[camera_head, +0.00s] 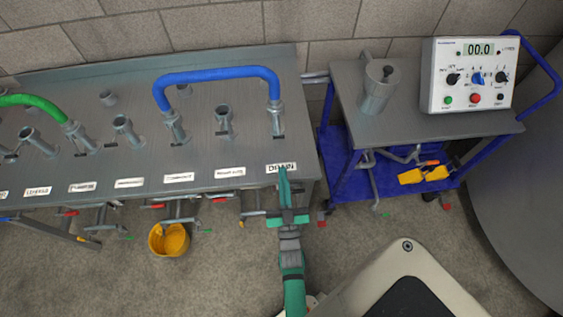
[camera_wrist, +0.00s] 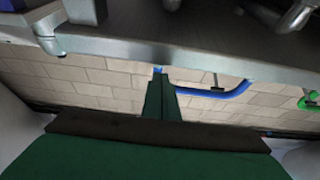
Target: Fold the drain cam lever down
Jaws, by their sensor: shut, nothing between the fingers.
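The drain station is marked by a white DRAIN label (camera_head: 281,168) at the right end of the steel bench. Behind the label stands an upright metal fitting (camera_head: 276,122), joined to one end of the blue hose. I cannot pick out the drain cam lever for certain, as my gripper and arm cover part of this area. My green gripper (camera_head: 284,172) is shut and empty, with its fingertips overlapping the label in the head view. I cannot tell whether they touch anything. In the wrist view, the shut fingers (camera_wrist: 161,80) show below a metal edge (camera_wrist: 190,52), with no lever clear between them.
The blue hose (camera_head: 217,73) arches over the steel bench (camera_head: 135,205). Pipework and red-tipped handles hang below its front, above a yellow bucket (camera_head: 170,241). A blue cart (camera_head: 345,170) carrying a white control box (camera_head: 468,75) stands right of the bench. Floor shows in front.

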